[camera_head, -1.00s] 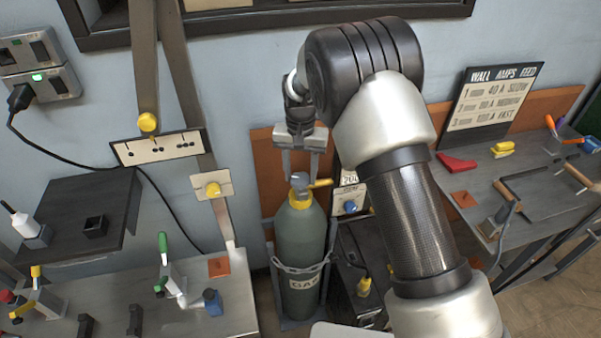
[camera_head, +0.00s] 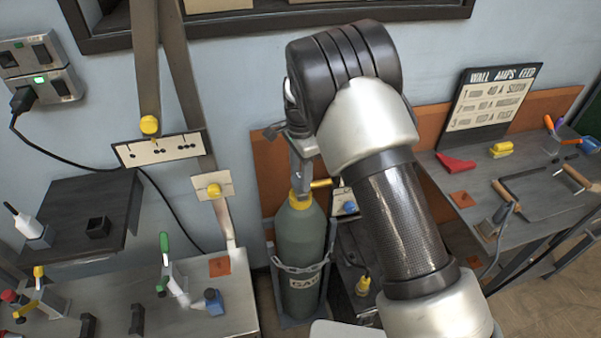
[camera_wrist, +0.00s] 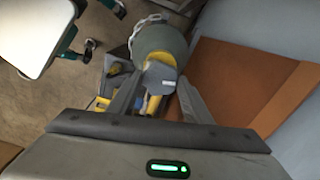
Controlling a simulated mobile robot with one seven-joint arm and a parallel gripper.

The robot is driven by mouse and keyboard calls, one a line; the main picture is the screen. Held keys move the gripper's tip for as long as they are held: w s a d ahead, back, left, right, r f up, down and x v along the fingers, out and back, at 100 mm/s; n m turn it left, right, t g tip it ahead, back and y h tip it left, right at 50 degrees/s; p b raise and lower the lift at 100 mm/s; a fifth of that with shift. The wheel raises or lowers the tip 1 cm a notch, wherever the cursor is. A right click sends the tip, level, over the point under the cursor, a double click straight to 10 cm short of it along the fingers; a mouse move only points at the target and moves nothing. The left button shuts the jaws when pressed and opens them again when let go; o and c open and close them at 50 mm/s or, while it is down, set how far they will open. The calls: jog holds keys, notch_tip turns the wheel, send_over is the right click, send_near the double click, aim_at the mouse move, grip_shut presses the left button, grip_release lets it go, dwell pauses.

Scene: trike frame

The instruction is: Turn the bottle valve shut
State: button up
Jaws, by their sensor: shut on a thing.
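The gas bottle (camera_head: 299,243) stands upright, a dark green cylinder with a yellow collar and a chain around it. In the wrist view its rounded top (camera_wrist: 160,42) shows at the upper middle. The bottle valve (camera_wrist: 158,78) is a grey knob above yellow fittings, and it sits between my fingers. My gripper (camera_head: 301,188) reaches down onto the valve from above, and in the wrist view my gripper (camera_wrist: 160,92) is shut on it. In the head view the fingers hide most of the valve; a yellow outlet (camera_head: 321,183) sticks out to the right.
A welder box with a blue knob (camera_head: 349,208) stands right of the bottle. An orange board (camera_head: 266,175) and the wall are close behind. A bench with clamps (camera_head: 190,318) is at the left, and a workbench (camera_head: 470,215) with tools is at the right.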

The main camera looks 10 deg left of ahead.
jog(key=shift+w+m, duration=0.1)
jog(key=shift+m, duration=1)
jog(key=o, duration=1)
jog(key=shift+o, duration=0.2)
jog(key=shift+r, duration=0.1)
notch_tip(320, 180, up, 17)
jog(key=shift+r+p, duration=0.15)
jog(key=shift+p, duration=0.2)
